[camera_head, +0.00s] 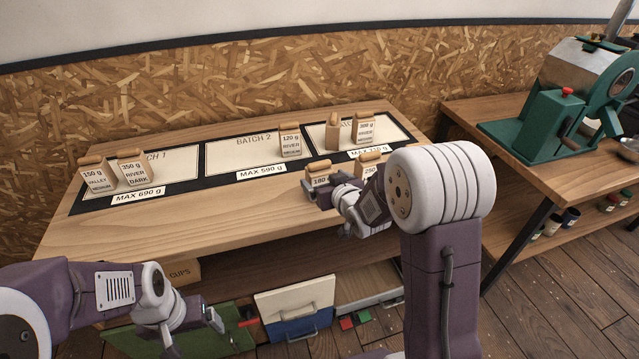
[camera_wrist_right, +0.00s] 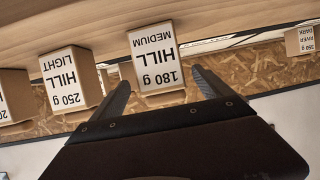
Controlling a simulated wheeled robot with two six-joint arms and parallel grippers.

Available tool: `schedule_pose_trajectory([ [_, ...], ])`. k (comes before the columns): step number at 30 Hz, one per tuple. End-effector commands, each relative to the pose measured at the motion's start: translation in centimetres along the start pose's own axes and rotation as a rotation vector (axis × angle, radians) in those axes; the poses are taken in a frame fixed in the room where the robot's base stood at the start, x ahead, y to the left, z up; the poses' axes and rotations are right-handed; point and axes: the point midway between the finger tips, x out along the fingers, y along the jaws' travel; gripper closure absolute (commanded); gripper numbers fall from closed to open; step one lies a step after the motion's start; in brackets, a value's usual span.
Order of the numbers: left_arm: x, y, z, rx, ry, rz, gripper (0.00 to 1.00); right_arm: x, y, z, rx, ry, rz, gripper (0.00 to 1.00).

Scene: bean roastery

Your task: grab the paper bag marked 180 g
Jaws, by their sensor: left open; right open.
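The paper bag marked 180 g (camera_head: 319,170) stands upright at the front of the table, below the batch mats. The right wrist view shows it upside down as "180 g HILL MEDIUM" (camera_wrist_right: 157,62). My right gripper (camera_head: 334,188) is open at this bag. In its wrist view the fingertips (camera_wrist_right: 160,78) lie on either side of the bag with small gaps; I cannot tell how deep the bag sits between them. The gripper partly hides the bag in the head view. My left gripper (camera_head: 196,335) is open and empty, low in front of the table.
A 250 g bag (camera_wrist_right: 70,80) stands close beside the 180 g bag, partly behind my right arm in the head view. Other bags stand on the mats, such as the 120 g bag (camera_head: 290,146). The table's front left (camera_head: 190,222) is clear. A green roaster (camera_head: 570,100) stands right.

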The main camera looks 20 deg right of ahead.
Motion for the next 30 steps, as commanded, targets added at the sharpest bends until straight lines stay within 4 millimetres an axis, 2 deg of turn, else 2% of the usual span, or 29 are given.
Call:
schedule_pose_trajectory([
  [3,0.0,0.0,0.0,0.0,0.0,0.0,0.15,1.5,0.0,0.1,0.0,-0.002,-0.001,0.11],
  [8,0.0,0.0,0.0,0.0,0.0,0.0,0.15,2.1,0.0,0.1,0.0,-0.002,0.0,0.11],
  [16,-0.2,0.0,0.0,0.0,0.0,0.0,0.15,6.5,0.0,0.0,0.0,-0.003,0.0,0.11],
  [24,-0.2,0.0,0.0,0.0,0.0,0.0,0.15,7.0,0.0,0.0,0.0,-0.002,0.001,0.11],
  [30,-0.2,0.0,0.0,0.0,0.0,0.0,0.15,7.0,0.0,0.0,0.0,-0.002,0.001,0.67],
])
